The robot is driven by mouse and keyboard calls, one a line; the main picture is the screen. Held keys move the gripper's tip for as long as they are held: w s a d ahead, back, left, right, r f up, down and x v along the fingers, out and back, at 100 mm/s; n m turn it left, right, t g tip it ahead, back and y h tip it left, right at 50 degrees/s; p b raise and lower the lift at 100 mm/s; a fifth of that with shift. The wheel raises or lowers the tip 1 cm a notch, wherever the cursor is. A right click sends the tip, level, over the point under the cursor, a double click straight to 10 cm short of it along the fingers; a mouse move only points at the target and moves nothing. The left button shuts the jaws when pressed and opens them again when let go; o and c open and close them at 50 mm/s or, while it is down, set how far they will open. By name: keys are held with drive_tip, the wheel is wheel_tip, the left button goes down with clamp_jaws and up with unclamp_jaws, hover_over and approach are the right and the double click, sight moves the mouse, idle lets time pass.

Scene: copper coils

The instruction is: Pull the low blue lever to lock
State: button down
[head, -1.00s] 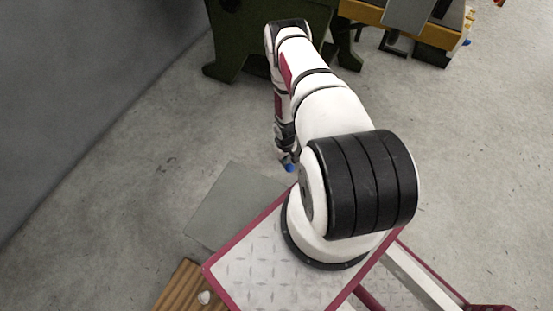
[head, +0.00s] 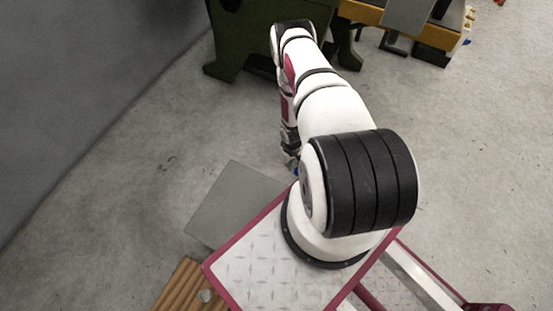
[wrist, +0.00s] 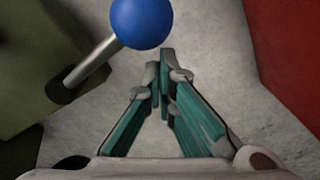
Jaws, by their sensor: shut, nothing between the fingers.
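The lever shows in the wrist view as a glossy blue ball (wrist: 142,22) on a grey metal rod (wrist: 90,66). The rod rises at a slant from a dark collar on a dark green body at the left. My gripper (wrist: 164,62) is shut and empty, with its teal-padded fingers together. Its tips appear just below and right of the ball in the picture; I cannot tell whether they touch it. In the head view my gripper (head: 290,160) hangs low beside the base, partly hidden. A tiny blue spot shows beside it.
A red surface (wrist: 292,45) stands at the right in the wrist view. In the head view a dark green machine (head: 238,40) stands at the back, with a yellow-edged bench (head: 400,27) right of it. A grey plate (head: 235,205) and wooden slats (head: 182,287) lie near my base.

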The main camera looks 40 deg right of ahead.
wheel_tip(320, 180, up, 10)
drive_tip(key=w+p, duration=0.1)
drive_tip(key=p, duration=0.5)
idle(0.6)
drive_tip(key=shift+w, duration=0.15)
